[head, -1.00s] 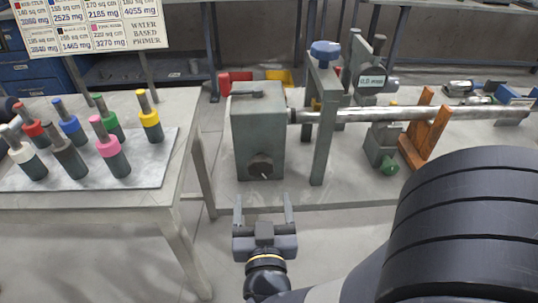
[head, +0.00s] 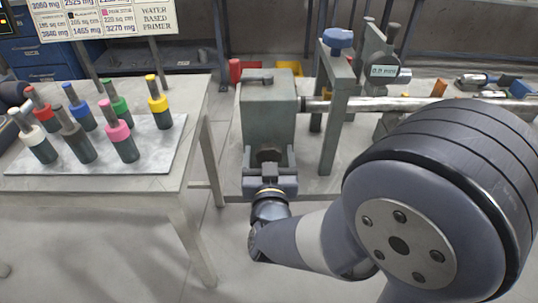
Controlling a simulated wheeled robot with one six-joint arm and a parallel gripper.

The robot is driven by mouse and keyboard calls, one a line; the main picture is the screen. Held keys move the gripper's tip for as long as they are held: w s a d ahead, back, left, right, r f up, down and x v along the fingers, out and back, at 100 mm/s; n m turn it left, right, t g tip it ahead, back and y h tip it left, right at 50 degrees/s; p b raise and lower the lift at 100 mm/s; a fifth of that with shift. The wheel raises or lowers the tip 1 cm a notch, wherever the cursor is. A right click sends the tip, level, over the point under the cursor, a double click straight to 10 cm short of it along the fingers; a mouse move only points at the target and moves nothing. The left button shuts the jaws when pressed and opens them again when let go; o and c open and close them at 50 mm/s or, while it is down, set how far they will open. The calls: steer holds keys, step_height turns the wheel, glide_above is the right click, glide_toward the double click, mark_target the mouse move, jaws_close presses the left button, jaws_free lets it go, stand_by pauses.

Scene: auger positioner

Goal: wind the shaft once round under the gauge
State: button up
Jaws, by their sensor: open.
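The grey-green positioner box (head: 268,104) stands on the right-hand table. The shaft (head: 385,104) runs level from its right side. The dark knob (head: 268,154) is low on the box's front face. My gripper (head: 269,152) is open, its two fingers reaching up on either side of the knob; I cannot tell whether they touch it. The gauge (head: 384,71) reads what looks like 0.0 mm and stands above the shaft. A blue-knobbed clamp frame (head: 338,65) straddles the shaft near the box. My arm hides the lower stand and part of the shaft.
A left table (head: 185,185) holds a grey plate with several coloured-cap bottles, among them a yellow one (head: 158,100). A weight chart (head: 110,18) hangs behind. Red and yellow bins (head: 290,67) sit at the back. A floor gap separates the tables.

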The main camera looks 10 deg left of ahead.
steer(key=shift+c, duration=0.3)
steer(key=c, duration=0.9)
steer(key=shift+f+m+b, duration=0.1)
steer(key=shift+m+b, duration=0.2)
steer(key=shift+b, duration=0.1)
steer(key=shift+f+m+b, duration=0.1)
steer(key=shift+m+b, duration=0.8)
steer(key=shift+b, duration=0.2)
steer(key=m+b, duration=0.3)
steer(key=shift+a+m+b, duration=0.1)
steer(key=shift+m+b, duration=0.2)
steer(key=m+b, duration=0.3)
steer(key=shift+r+m+b, duration=0.2)
steer(key=shift+m+b, duration=0.8)
steer(key=shift+m, duration=0.6)
